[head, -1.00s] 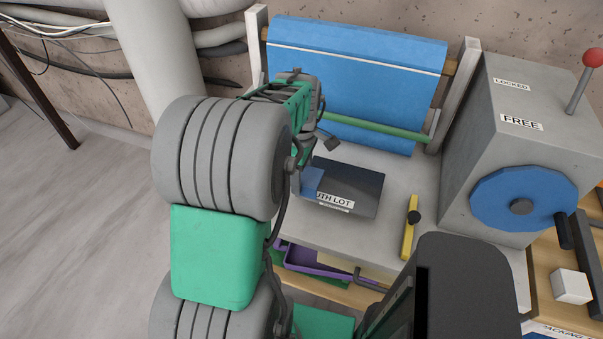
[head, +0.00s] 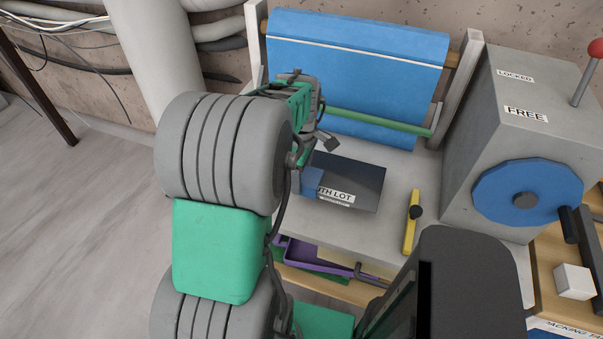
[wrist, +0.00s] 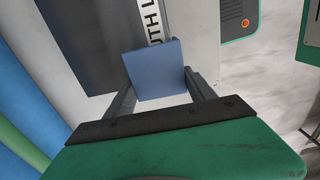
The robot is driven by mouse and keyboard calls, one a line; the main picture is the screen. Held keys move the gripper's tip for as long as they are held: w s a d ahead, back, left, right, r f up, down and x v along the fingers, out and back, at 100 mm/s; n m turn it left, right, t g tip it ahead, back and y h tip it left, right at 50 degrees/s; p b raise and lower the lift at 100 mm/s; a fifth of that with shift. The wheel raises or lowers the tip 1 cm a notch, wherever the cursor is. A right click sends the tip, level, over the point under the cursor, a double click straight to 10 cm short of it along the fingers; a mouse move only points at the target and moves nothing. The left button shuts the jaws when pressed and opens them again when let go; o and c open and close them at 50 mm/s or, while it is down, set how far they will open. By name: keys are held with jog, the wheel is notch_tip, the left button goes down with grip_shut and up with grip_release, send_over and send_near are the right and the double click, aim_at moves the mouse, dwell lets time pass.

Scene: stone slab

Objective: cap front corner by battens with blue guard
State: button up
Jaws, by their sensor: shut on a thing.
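The dark grey stone slab (head: 358,182) lies flat on the grey bench top, with a white label ending in "TH LOT" on its front face. The blue guard (head: 312,183) is at the slab's left front corner and covers the start of the label. In the wrist view the guard (wrist: 156,72) sits between the two fingers of my gripper (wrist: 160,88), which is shut on it. The guard overlaps the slab's edge there; I cannot tell whether it is fully seated. My arm hides the fingers in the head view. I cannot make out the battens.
A blue roll sheet (head: 355,75) on a frame stands behind the slab. A yellow tool (head: 411,225) lies to its right. A grey machine with a blue wheel (head: 528,192) stands farther right. A purple tray (head: 315,256) is below the bench's front edge.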

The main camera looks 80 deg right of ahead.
jog(key=o, duration=1.4)
jog(key=shift+o, duration=0.2)
jog(key=shift+r, duration=0.1)
